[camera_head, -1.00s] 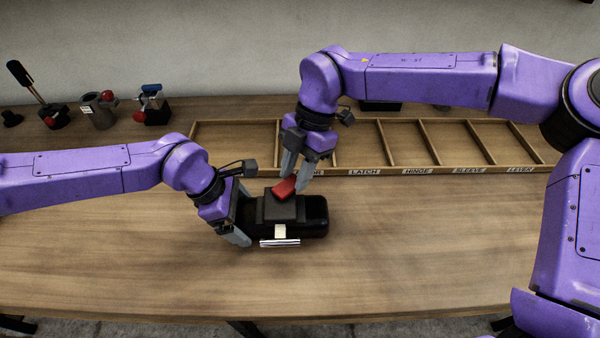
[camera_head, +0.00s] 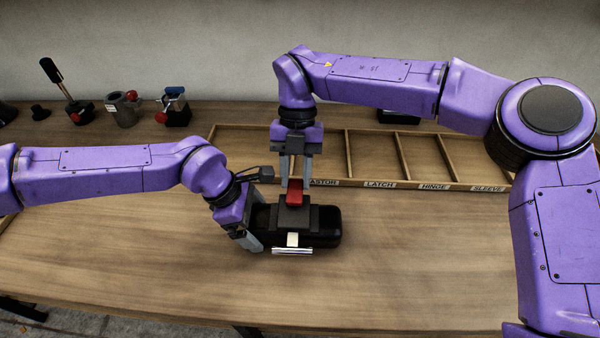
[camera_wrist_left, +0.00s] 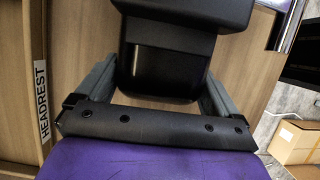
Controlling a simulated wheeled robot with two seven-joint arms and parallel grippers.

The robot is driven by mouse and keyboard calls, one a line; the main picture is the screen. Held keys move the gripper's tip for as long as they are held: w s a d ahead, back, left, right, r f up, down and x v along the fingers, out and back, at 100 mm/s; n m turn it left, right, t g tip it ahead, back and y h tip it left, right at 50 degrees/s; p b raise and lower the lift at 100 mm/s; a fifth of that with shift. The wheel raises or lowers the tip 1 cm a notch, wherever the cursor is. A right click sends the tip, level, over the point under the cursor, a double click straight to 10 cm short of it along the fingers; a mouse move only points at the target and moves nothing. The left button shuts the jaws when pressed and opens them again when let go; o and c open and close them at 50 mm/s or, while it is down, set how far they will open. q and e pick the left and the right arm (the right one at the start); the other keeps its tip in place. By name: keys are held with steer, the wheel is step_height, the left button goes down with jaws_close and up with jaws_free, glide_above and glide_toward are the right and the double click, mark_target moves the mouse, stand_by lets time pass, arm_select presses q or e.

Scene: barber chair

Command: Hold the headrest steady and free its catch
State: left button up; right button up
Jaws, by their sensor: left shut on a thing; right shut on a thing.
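The black headrest (camera_head: 325,228) lies on the wooden table, with a dark block and a metal bar (camera_head: 292,250) at its front. A red catch (camera_head: 295,192) stands at the back of the block. My left gripper (camera_head: 252,240) is shut on the left end of the headrest. In the left wrist view the headrest (camera_wrist_left: 165,70) sits between the two grey fingers (camera_wrist_left: 155,95). My right gripper (camera_head: 296,180) comes down from above and is shut on the red catch, its fingers on either side. The underside of the headrest is hidden.
A wooden tray with labelled compartments (camera_head: 362,182) lies just behind the headrest. Several small fittings, among them a grey cup (camera_head: 122,110) and a black lever (camera_head: 68,88), stand at the back left. The table front is clear.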

steer(key=shift+a+n, duration=0.15)
steer(key=shift+n, duration=0.25)
steer(key=o, duration=1.1)
steer(key=shift+c, duration=0.2)
steer(key=shift+w+r, duration=0.1)
steer(key=v, duration=1.1)
steer(key=shift+r, duration=0.4)
steer(key=shift+w+a, duration=0.1)
steer(key=shift+w, duration=0.05)
arm_select(q)
steer(key=o, duration=1.3)
